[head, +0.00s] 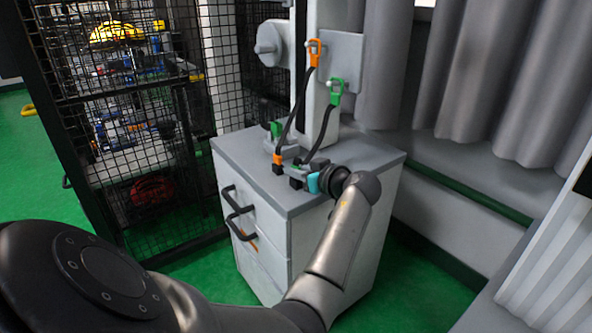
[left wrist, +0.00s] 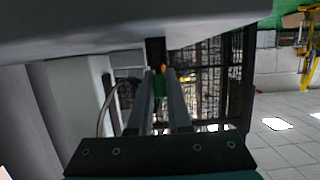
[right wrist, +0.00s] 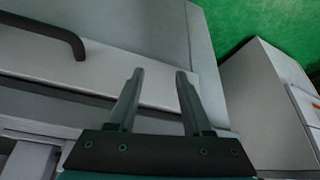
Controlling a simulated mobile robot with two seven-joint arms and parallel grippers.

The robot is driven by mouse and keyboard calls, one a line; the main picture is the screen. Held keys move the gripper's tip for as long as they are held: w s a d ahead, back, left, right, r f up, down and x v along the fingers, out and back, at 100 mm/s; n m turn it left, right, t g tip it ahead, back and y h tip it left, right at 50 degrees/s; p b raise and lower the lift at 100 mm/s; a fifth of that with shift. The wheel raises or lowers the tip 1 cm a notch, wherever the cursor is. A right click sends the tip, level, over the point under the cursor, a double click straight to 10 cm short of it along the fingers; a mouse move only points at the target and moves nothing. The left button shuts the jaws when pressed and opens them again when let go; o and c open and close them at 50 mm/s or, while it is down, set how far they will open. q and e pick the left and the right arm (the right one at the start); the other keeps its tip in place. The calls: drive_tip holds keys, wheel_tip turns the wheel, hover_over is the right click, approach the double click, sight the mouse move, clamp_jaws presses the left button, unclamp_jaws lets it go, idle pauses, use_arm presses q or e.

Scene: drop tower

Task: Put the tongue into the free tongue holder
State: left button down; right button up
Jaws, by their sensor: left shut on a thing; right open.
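My left gripper (head: 300,174) reaches in low over the top of the grey cabinet (head: 362,155). It is shut on a small green part, seen between its fingers in the left wrist view (left wrist: 159,86); I take this as the tongue, mostly hidden by the fingers in the head view. An orange plug on a black base (head: 278,160) stands just left of the gripper. Black cables run up to an orange-handled piece (head: 315,50) and a green-handled piece (head: 336,92) on a grey panel. Another green part (head: 275,129) stands behind. I cannot tell which holder is free. My right gripper (right wrist: 157,98) is open and empty.
Black drawer handles (head: 236,205) stick out of the cabinet front; one shows close in the right wrist view (right wrist: 72,45). A black mesh cage (head: 140,130) stands left, grey curtains (head: 490,80) behind right. The cabinet top is clear towards its right rear corner.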

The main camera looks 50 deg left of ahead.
use_arm(q)
drive_tip(key=shift+f, duration=0.2)
use_arm(e)
drive_tip(key=shift+r, duration=0.3)
use_arm(q)
drive_tip(key=shift+f+b, duration=0.15)
drive_tip(key=shift+b, duration=0.15)
use_arm(e)
drive_tip(key=shift+f, duration=0.25)
use_arm(q)
drive_tip(key=c, duration=0.8)
unclamp_jaws()
drive_tip(key=p+v, duration=0.1)
drive_tip(key=v, duration=0.2)
drive_tip(key=shift+d+p, duration=0.3)
drive_tip(key=p+v, duration=0.2)
drive_tip(key=v, duration=0.6)
drive_tip(key=shift+d, duration=0.2)
use_arm(e)
drive_tip(key=shift+g, duration=0.8)
drive_tip(key=f, duration=0.6)
drive_tip(key=shift+s+d, duration=0.3)
drive_tip(key=shift+s, duration=0.05)
